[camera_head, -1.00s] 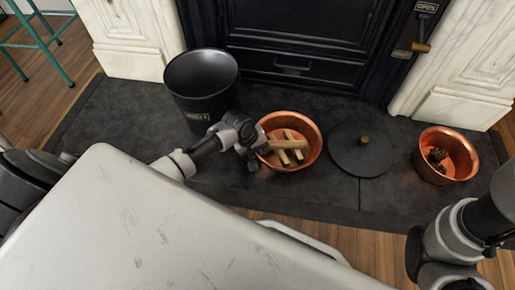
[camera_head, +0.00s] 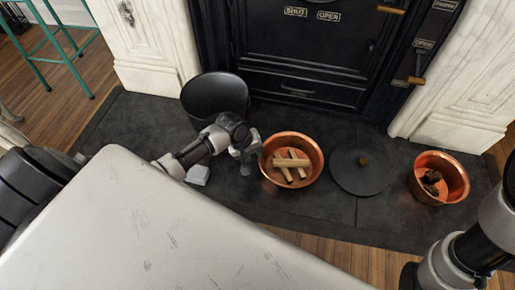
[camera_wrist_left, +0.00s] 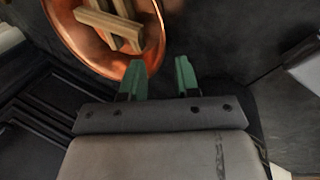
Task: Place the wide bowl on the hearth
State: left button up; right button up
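A wide copper bowl (camera_head: 309,176) sits upright on the dark slate hearth (camera_head: 330,215), with several wooden sticks (camera_head: 291,164) lying inside. In the left wrist view the bowl (camera_wrist_left: 78,38) shows at the upper left with the sticks in it. My left gripper (camera_head: 247,163) is just left of the bowl's rim in the head view. Its two green fingers (camera_wrist_left: 163,72) are spread with an empty gap, close to the rim. I cannot tell whether one finger touches the rim. My right arm shows at the lower right, but its gripper is out of view.
A black bucket (camera_head: 214,96) stands behind my left arm. A round dark lid with a wooden knob (camera_head: 348,183) lies right of the bowl. A smaller copper bowl (camera_head: 454,180) with brown pieces stands further right. The black stove front (camera_head: 300,60) rises behind.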

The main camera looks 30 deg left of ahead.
pick_arm(q)
jog(key=shift+s+a+r, duration=0.15)
jog(key=shift+r, duration=0.35)
